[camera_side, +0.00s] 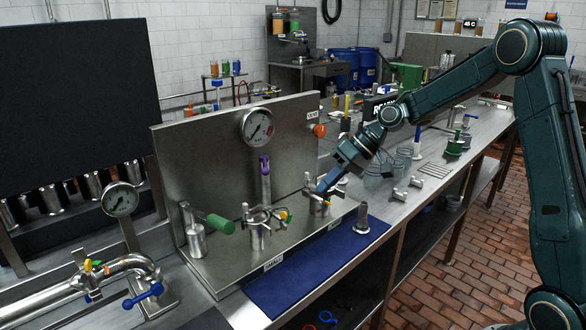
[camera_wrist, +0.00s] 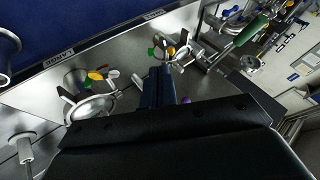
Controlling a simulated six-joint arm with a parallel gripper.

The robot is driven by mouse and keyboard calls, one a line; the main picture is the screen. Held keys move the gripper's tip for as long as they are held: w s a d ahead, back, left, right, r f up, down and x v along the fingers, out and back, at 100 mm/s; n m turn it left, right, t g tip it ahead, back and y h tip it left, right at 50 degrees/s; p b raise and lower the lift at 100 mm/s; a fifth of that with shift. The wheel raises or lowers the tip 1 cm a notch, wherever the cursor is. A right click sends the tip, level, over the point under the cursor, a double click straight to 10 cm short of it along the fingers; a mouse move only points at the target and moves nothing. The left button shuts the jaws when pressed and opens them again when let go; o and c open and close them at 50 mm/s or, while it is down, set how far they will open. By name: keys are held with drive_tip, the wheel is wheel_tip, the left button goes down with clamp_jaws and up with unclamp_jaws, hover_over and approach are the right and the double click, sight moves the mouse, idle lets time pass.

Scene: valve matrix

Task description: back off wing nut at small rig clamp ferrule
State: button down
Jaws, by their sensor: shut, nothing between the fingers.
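My gripper (camera_side: 322,187) is shut and empty, with its dark blue fingers tilted down just above the right-hand clamp (camera_side: 318,203) in the side view. The other steel clamp (camera_side: 257,232) stands to the left, with a wing nut (camera_side: 284,216) coloured yellow and green. In the wrist view my fingers (camera_wrist: 160,72) point toward the clamp (camera_wrist: 178,55) near the label that seems to read SMALL (camera_wrist: 153,14); its wing nut (camera_wrist: 171,50) shows orange and green. The nearer clamp (camera_wrist: 88,106), by a label like LARGE, lies left of my fingers. Contact cannot be told.
A steel back panel (camera_side: 190,165) carries a pressure gauge (camera_side: 257,125) and a purple-topped upright (camera_side: 264,165). A green-handled valve (camera_side: 219,223) stands left. A grey peg (camera_side: 361,220) stands on the blue mat (camera_side: 300,280), which is otherwise mostly clear. A pipe with a blue handle (camera_side: 143,295) is at lower left.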

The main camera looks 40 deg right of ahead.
drive_tip(key=shift+v, duration=1.05)
drive_tip(key=h, duration=0.1)
approach(284, 227)
drive_tip(key=w+a+f, duration=0.1)
drive_tip(key=w+f, duration=0.2)
drive_tip(key=f, duration=0.3)
drive_tip(key=shift+a, duration=0.35)
drive_tip(key=shift+a+f+y, duration=0.2)
drive_tip(key=shift+a+y, duration=0.15)
drive_tip(key=shift+y, duration=0.45)
drive_tip(key=shift+f, duration=0.4)
idle(0.7)
drive_tip(key=shift+r, duration=0.2)
idle(0.4)
